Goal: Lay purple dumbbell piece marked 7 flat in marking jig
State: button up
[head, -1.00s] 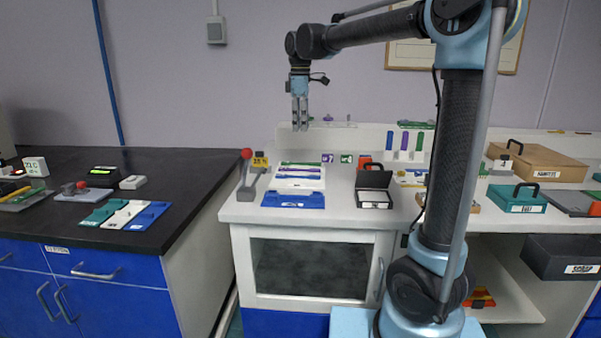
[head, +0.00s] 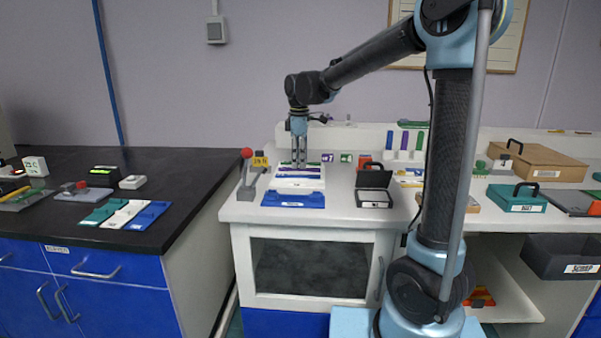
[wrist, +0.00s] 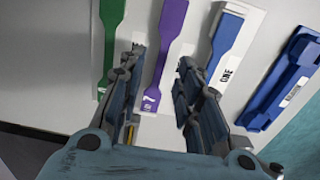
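A purple dumbbell piece (wrist: 170,40) lies on a white surface in the wrist view, with a small white mark near its close end that I cannot read surely. My gripper (wrist: 161,60) is open, with its fingers on either side of the purple piece and not closed on it. In the head view my gripper (head: 299,166) points straight down over the white tray (head: 298,184) of coloured strips. A blue holder (head: 293,199) lies in front of the tray; I cannot tell whether it is the marking jig.
A green strip (wrist: 110,35) lies left of the purple piece and a labelled blue strip (wrist: 226,38) right of it. A blue block (wrist: 283,85) is farther right. A grey lever device with a red knob (head: 247,153) stands left of the tray, a black box (head: 374,180) right.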

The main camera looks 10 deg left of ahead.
jog(key=shift+f, duration=0.9)
grip_shut()
jog(key=shift+r, duration=0.1)
